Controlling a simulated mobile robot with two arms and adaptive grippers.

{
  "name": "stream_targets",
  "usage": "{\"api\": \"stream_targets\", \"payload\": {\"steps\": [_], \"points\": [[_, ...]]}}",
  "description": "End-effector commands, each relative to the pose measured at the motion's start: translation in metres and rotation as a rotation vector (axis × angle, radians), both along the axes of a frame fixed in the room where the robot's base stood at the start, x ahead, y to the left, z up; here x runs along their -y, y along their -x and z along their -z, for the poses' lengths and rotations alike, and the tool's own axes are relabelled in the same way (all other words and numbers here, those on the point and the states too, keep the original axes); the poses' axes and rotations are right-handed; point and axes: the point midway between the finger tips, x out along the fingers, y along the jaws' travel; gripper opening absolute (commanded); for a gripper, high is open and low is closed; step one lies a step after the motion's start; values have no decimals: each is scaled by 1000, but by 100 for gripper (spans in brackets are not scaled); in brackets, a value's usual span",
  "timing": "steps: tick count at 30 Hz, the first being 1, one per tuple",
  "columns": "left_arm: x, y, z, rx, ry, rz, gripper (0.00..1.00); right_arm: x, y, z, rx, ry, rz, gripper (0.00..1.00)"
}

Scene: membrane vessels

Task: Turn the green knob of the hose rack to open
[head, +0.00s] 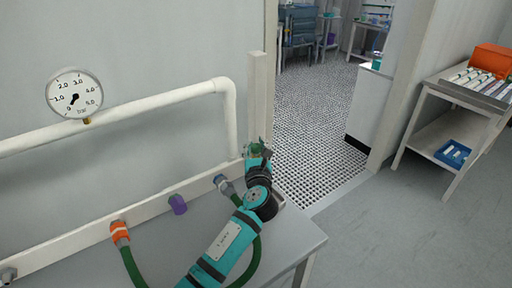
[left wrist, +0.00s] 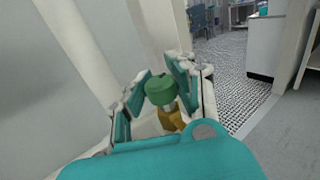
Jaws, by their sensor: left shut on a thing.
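The green knob (left wrist: 161,92) shows in the left wrist view between the two fingers of my left gripper (left wrist: 155,95). A brass-coloured fitting (left wrist: 172,118) sits just below it. In the head view my left gripper (head: 257,152) is at the right end of the hose rack (head: 75,238), by the upright post, and a bit of the green knob (head: 253,147) shows there. My left gripper is shut on the knob. The fingers hide part of the knob, and I cannot tell its turn angle. My right gripper is not in view.
A green hose with an orange coupling (head: 120,232), a purple cap (head: 178,204) and a grey coupling (head: 223,183) are along the rack. A pressure gauge (head: 74,93) is on the white pipe (head: 150,107) above. A doorway and a side table (head: 437,152) are right.

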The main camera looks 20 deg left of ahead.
Motion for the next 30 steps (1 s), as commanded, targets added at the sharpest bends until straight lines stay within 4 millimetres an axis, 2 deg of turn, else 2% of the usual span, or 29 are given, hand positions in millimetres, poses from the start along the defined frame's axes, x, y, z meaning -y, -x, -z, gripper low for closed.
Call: {"api": "stream_targets", "payload": {"steps": [5,14,15,21,30], "points": [[1,0,2,-3,0,-103,0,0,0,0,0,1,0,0],[1,1,3,-4,0,-113,0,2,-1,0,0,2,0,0],[1,1,3,-4,0,-112,25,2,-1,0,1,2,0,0],[1,1,2,-3,1,-112,51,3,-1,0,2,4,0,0],[1,2,1,-1,0,-112,51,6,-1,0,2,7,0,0]]}}
